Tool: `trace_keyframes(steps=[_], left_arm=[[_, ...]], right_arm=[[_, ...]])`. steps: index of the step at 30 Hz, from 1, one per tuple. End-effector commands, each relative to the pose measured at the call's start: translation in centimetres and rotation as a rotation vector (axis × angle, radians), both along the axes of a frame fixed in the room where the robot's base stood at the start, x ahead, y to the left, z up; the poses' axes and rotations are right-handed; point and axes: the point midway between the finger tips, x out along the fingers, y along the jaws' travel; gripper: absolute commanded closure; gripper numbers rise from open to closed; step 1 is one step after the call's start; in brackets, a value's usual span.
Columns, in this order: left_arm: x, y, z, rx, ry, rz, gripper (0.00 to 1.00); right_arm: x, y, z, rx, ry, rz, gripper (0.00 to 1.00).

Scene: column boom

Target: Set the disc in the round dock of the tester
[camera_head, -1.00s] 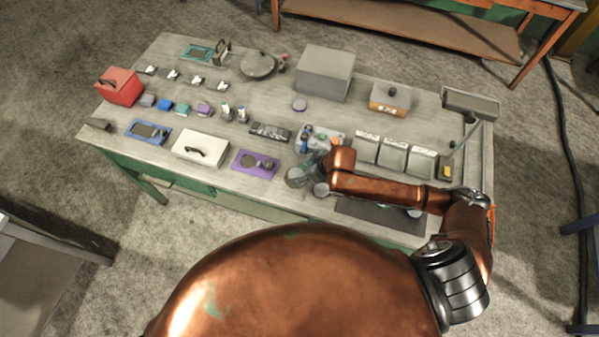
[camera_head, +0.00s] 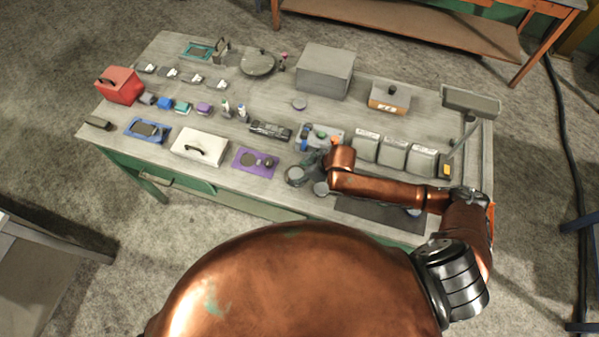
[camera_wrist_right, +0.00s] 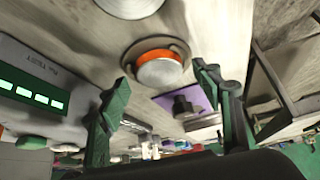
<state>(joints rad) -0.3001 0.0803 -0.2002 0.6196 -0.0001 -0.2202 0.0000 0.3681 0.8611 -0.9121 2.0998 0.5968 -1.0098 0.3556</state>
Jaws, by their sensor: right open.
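A silver-topped disc with an orange band (camera_wrist_right: 160,70) sits inside a dark round rim in the right wrist view. In the head view a round piece (camera_head: 296,175) at the table's front edge seems to be the same spot. My right gripper (camera_head: 310,163) is beside it, low over the table. In the wrist view its two green-black fingers (camera_wrist_right: 165,104) are spread and empty, the disc showing beyond the gap. A grey device with lit green windows (camera_wrist_right: 35,92) stands at the left; I cannot tell whether it is the tester. My left gripper is out of view.
A purple board with a dark knob (camera_head: 246,166) lies left of the gripper. A second pale round piece (camera_head: 321,188) is close by at the front edge. Grey bins (camera_head: 393,154) and a tray of small items (camera_head: 319,130) stand behind my right arm.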

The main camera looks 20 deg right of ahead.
Motion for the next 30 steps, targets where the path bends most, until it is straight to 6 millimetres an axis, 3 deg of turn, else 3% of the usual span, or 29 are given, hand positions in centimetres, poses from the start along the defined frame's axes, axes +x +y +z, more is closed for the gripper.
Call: trace_keyframes(steps=[18,30], left_arm=[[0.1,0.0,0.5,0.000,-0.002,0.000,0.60],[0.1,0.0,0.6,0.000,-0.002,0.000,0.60]], right_arm=[[-3.9,-4.1,9.7,0.000,-0.002,-0.001,0.41],[-4.6,-4.6,11.0,0.001,0.000,-0.001,0.41]])
